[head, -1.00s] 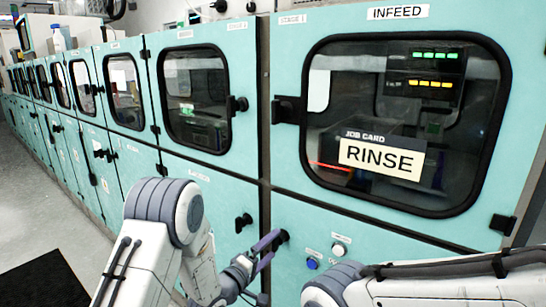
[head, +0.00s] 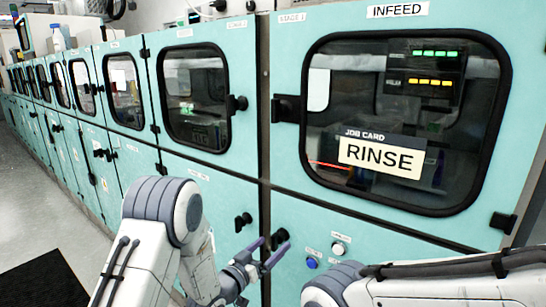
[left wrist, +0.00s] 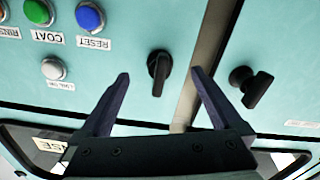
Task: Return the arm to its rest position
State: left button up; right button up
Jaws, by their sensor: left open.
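My left gripper (head: 275,242) is open and empty in front of the lower teal panels in the head view. Its two dark purple fingers point toward a black knob (head: 281,237) on the panel under the INFEED window. In the left wrist view the fingers (left wrist: 158,75) are spread, with the black knob (left wrist: 159,70) beyond and between the tips. A gap shows between the fingers and the knob. My left arm comes in from the lower left, bent at the elbow. My right arm crosses the lower right corner; its gripper is out of view.
A white button (head: 338,249) and a blue button (head: 312,263) sit right of the knob. A green button (left wrist: 38,12) shows in the wrist view. Another black handle (head: 243,221) is on the left panel. The INFEED window (head: 405,120) carries a RINSE card (head: 381,157).

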pick_arm(q)
jog(key=shift+m, duration=1.1)
jog(key=shift+s+a+m, duration=0.1)
jog(key=shift+m, duration=0.3)
jog(key=shift+v, duration=1.95)
jog(key=shift+f, duration=0.1)
